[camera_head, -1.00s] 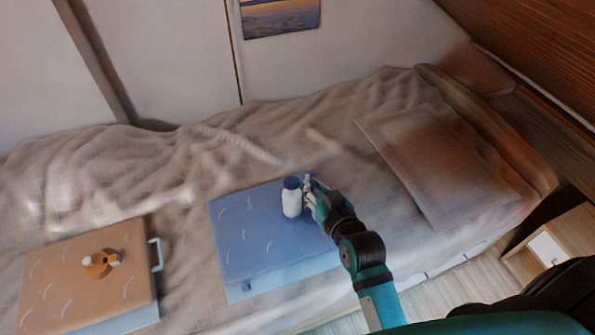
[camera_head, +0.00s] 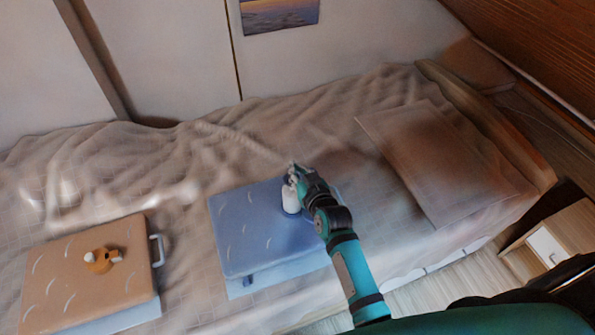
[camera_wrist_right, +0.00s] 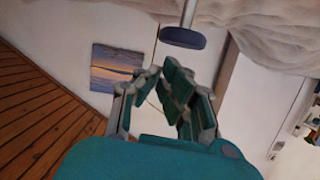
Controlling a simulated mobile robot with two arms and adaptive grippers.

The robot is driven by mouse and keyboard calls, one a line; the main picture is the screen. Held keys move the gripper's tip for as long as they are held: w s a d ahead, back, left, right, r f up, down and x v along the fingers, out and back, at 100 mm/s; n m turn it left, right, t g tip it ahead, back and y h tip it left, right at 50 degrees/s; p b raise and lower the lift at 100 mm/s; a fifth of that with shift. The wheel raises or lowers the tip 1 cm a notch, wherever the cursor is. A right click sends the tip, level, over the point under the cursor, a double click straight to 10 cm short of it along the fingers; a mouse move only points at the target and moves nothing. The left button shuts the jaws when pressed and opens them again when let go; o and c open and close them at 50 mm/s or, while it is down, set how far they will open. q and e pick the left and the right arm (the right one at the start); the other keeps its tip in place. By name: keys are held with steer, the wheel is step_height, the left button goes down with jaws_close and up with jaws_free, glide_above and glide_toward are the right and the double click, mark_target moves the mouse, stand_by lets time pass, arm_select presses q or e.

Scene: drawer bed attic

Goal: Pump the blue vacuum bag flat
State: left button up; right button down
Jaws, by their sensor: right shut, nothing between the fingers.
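The blue vacuum bag (camera_head: 245,238) lies on the bed, a thick flat-topped block with pale sides. A white pump (camera_head: 290,201) stands upright near its back right corner. My right gripper (camera_head: 293,170) is shut and empty at the pump's top, hiding much of the blue handle in the head view. The right wrist view is upside down and shows the pump's blue handle (camera_wrist_right: 182,38) on a pale rod, beyond the closed fingertips (camera_wrist_right: 162,69) and seemingly apart from them. My left gripper is not in view.
An orange bag (camera_head: 85,268) with an orange-and-white fitting and a pale side handle lies to the left on the bed. A small wooden cabinet (camera_head: 550,245) stands beside the bed. Bare bedding separates the two bags.

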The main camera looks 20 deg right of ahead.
steer(key=shift+f, duration=0.35)
